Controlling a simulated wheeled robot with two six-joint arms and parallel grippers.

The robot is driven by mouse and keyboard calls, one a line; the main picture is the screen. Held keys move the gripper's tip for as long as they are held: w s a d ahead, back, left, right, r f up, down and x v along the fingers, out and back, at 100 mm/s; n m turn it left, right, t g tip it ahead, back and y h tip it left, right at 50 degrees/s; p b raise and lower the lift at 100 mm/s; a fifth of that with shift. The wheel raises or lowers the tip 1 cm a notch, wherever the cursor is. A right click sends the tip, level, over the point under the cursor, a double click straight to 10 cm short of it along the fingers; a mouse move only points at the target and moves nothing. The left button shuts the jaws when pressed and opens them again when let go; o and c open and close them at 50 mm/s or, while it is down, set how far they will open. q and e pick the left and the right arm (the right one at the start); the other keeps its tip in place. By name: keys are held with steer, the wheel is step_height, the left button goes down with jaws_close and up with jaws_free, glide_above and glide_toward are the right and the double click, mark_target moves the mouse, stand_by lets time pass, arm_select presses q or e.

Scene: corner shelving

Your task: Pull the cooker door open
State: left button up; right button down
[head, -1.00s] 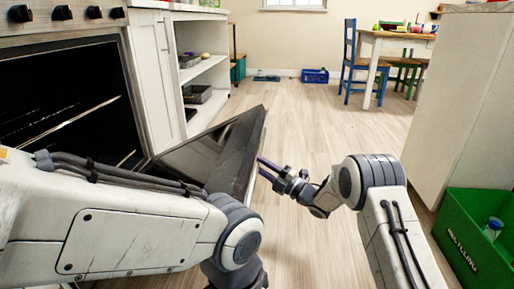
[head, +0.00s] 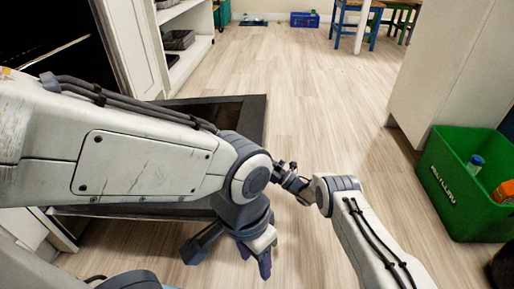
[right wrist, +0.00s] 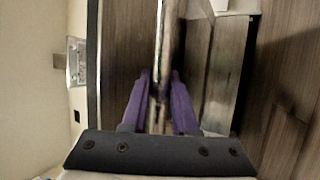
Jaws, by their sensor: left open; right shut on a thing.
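The cooker door (head: 250,112) is a dark panel with a glass pane, swung down and lying nearly flat in front of the dark oven opening (head: 50,40). My left arm crosses over it and hides its middle. My left gripper (head: 228,258) hangs open and empty near the door's front, over the floor. My right gripper (head: 282,172) is beside the door's right end, its tips partly hidden by my left wrist. In the right wrist view its purple fingers (right wrist: 160,76) are shut on a thin edge, which looks like the cooker door (right wrist: 161,40).
A white shelf unit (head: 185,30) with trays stands beyond the cooker. A green recycling crate (head: 455,200) with a bottle sits at the right by a pale cabinet (head: 435,65). A blue chair (head: 350,20) and a blue crate (head: 303,19) are far back. The middle floor is clear.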

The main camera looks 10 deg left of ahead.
steer(key=shift+a+f, duration=0.1)
steer(key=shift+f, duration=0.2)
steer(key=c, duration=0.7)
jaws_free()
steer(key=shift+d, duration=0.4)
steer(key=p+v, duration=0.4)
steer(key=v, duration=0.6)
steer(key=shift+s+a+f, duration=0.1)
steer(key=shift+f, duration=0.1)
